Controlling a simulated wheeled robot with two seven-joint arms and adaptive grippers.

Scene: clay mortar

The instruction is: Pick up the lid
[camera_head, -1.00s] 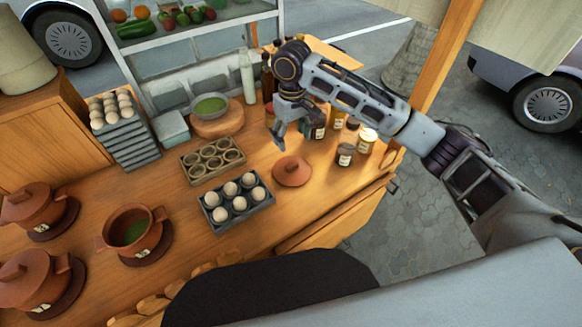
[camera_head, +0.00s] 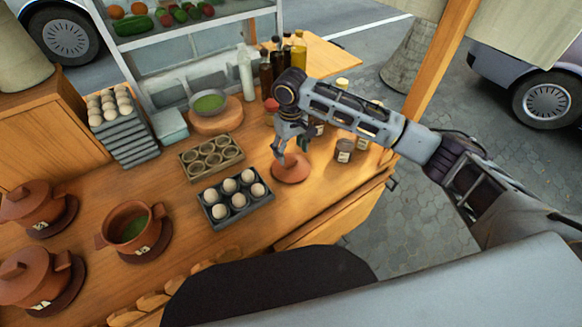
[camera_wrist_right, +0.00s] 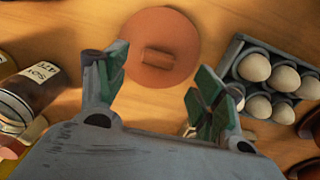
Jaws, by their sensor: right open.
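The lid (camera_head: 290,170) is a round terracotta disc with a small bar handle, lying flat on the wooden table. It also shows in the right wrist view (camera_wrist_right: 163,48), with its handle near the middle. My right gripper (camera_head: 293,155) is above the lid in the head view, partly covering it. In the right wrist view its fingers (camera_wrist_right: 160,85) are open with nothing between them, and the lid lies ahead of the fingertips. My left gripper is not in view. An open terracotta pot (camera_head: 133,228) stands on a round base at the left.
A grey tray of eggs (camera_head: 236,199) is close to the left of the lid. Jars (camera_head: 344,150) and bottles stand to the right and behind.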

